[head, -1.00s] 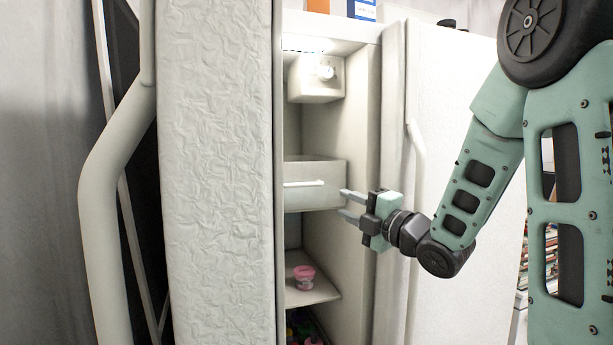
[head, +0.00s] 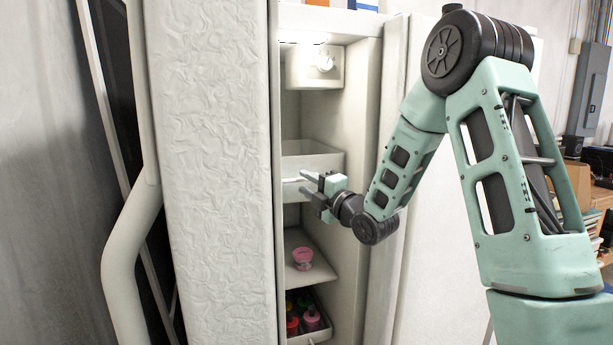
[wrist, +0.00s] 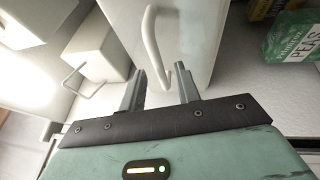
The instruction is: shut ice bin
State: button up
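A white bin (head: 318,161), which I take as the ice bin, sits in the narrow open freezer side and juts forward; its open top shows. Its front handle (head: 295,180) is a pale bar. My gripper (head: 306,183) is at the bin's front, near the handle's right end. In the wrist view, the two fingers (wrist: 159,92) are apart, with the lower end of the handle (wrist: 152,42) showing between them. They are not closed on it; whether they touch it I cannot tell. The bin's front face (wrist: 190,45) fills the upper middle there.
A white box (head: 306,68) hangs near the light above the bin. A pink cup (head: 302,257) stands on the shelf below, and a lower basket (head: 310,325) holds colourful items. The open left door (head: 210,170) stands close by. Green packages (wrist: 292,38) show in the wrist view.

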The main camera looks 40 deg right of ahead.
aim_at(303, 180)
jog(key=shift+w, duration=0.4)
grip_shut()
jog(key=shift+w+f+b, duration=0.1)
jog(key=shift+w+b, duration=0.1)
jog(key=shift+b, duration=0.1)
jog(key=w+b, duration=0.1)
jog(key=w+d+b, duration=0.1)
jog(key=shift+w, duration=0.35)
grip_release()
